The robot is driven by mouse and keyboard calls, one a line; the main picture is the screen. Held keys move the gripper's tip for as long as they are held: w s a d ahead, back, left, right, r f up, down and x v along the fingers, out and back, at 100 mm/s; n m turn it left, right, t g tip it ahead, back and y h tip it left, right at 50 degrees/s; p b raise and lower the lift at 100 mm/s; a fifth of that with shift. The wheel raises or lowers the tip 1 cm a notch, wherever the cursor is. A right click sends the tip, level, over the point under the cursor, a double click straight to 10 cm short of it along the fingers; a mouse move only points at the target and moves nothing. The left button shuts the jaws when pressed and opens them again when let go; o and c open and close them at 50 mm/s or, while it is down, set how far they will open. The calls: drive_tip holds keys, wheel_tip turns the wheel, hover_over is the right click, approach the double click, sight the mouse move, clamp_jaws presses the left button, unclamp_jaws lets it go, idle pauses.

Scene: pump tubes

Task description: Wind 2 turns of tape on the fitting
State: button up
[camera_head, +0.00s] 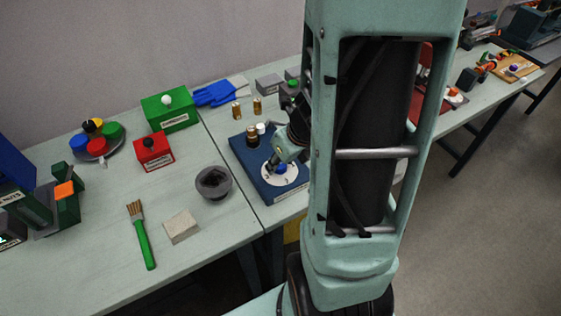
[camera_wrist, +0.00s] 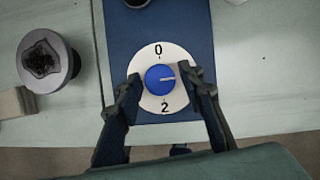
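A blue board (camera_head: 249,172) carries a white dial plate (camera_wrist: 178,97) marked 0 at the top and 2 at the bottom in the wrist view. A blue knob (camera_wrist: 159,80) sits at its centre, its pale pointer line aimed right, between the marks. The knob also shows in the head view (camera_head: 281,168). My gripper (camera_wrist: 161,77) has one finger on each side of the knob, with white dial visible between fingers and knob; it looks open. A brass fitting (camera_head: 252,138) stands upright on the board, beside a small white piece (camera_head: 261,128). Whether tape is on the fitting is too small to tell.
A dark grey round cup (camera_head: 213,182), a pale block (camera_head: 181,226) and a green-handled brush (camera_head: 141,236) lie left of the board. Red (camera_head: 153,152) and green (camera_head: 171,111) boxes and two loose brass pieces (camera_head: 247,108) stand behind. My arm hides the board's right side.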

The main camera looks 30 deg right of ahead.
drive_tip(key=n+y, duration=0.1)
drive_tip(key=n, duration=0.2)
drive_tip(key=shift+d+n+g, duration=0.15)
drive_tip(key=shift+n+g, duration=0.15)
drive_tip(key=shift+n, duration=0.1)
drive_tip(key=n+y, duration=0.1)
drive_tip(key=n, duration=0.2)
drive_tip(key=shift+w+n+g, duration=0.15)
drive_tip(key=shift+n+g, duration=0.25)
drive_tip(key=n+g+y, duration=0.1)
drive_tip(key=n, duration=0.3)
drive_tip(key=shift+w, duration=0.1)
drive_tip(key=n+g, duration=0.1)
drive_tip(key=n, duration=0.2)
drive_tip(key=shift+n+g+y, duration=0.3)
drive_tip(key=shift+n+g, duration=0.1)
clamp_jaws()
drive_tip(key=m+t, duration=0.1)
drive_tip(key=m, duration=0.2)
drive_tip(key=shift+m, duration=0.3)
